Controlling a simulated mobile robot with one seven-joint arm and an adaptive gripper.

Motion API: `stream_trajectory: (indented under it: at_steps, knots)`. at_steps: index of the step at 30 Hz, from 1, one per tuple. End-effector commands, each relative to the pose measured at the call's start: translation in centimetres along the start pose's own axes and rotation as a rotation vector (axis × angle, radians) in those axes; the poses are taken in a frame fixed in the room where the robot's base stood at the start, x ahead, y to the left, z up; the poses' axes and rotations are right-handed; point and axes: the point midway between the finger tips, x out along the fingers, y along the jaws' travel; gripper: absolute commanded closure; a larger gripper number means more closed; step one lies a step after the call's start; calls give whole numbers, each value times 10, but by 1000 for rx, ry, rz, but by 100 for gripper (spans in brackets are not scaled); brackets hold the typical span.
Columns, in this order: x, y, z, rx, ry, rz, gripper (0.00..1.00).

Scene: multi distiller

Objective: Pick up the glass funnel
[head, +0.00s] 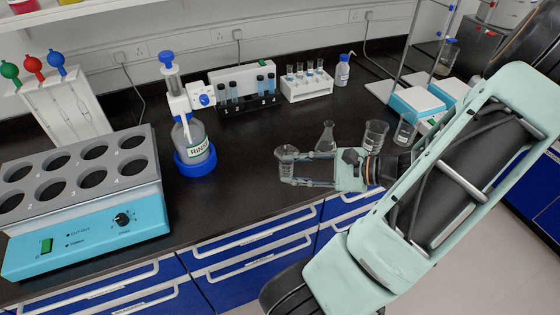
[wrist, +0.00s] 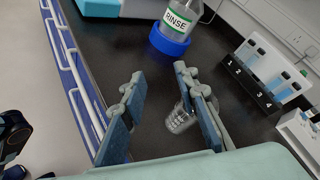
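I cannot make out a clear glass funnel in either view. My gripper (head: 287,168) is low over the black bench and points left; in the wrist view (wrist: 160,95) its two fingers stand wide apart with nothing gripped between them. A small clear glass vessel (head: 287,154), which looks like a beaker, stands at the fingertips in the head view. It also shows in the wrist view (wrist: 179,120), partly hidden by the right finger. I cannot tell whether the finger touches it. A conical flask (head: 326,138) and a larger beaker (head: 375,136) stand behind my gripper.
The rinse bottle (head: 192,140) on a blue base stands left of my gripper. The blue heating block (head: 85,220) fills the left end. Tube racks (head: 307,85) and a reagent bottle (head: 343,70) stand at the back. The bench between the rinse bottle and my gripper is clear.

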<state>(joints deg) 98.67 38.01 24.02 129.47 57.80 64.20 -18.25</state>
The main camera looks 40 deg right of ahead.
Motion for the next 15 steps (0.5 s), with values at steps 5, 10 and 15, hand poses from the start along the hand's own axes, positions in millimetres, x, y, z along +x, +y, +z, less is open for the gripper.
stream_trajectory:
  at_steps: [5, 10, 15]
  knots:
    - [-46, -9, -30, 139, 105, -158, 72]
    - [-40, -12, -38, 171, 123, -192, 72]
    - [-12, -17, -42, 168, 122, -190, 72]
